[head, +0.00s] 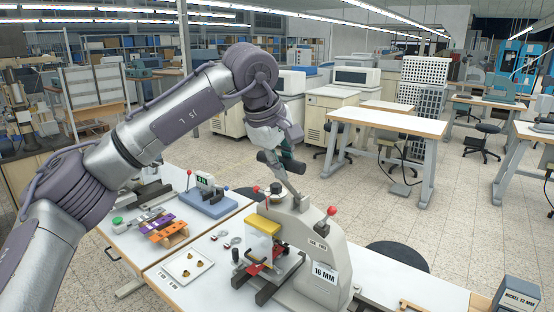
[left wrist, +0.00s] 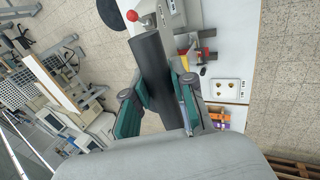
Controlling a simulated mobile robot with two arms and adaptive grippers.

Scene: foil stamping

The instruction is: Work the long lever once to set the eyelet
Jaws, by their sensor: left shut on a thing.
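The eyelet press (head: 325,245) is a grey machine labelled 16 MM on the table. Its long lever (head: 288,182) rises tilted from the top and ends in a thick black grip. My left gripper (head: 284,158) is shut on this black grip above the press. In the left wrist view the black grip (left wrist: 151,58) runs between the green-padded fingers. A yellow-topped clear guard (head: 262,232) stands at the press front, with a red piece (head: 256,269) low beneath it. Whether an eyelet sits in the press cannot be made out. My right gripper is not in view.
A red-knobbed small lever (head: 331,211) stands on the press. A white tray (head: 205,258) with brass pieces lies to its left. Orange and purple racks (head: 168,235) and a blue device (head: 208,205) are farther left. A NICKEL 12 MM box (head: 517,297) is at right.

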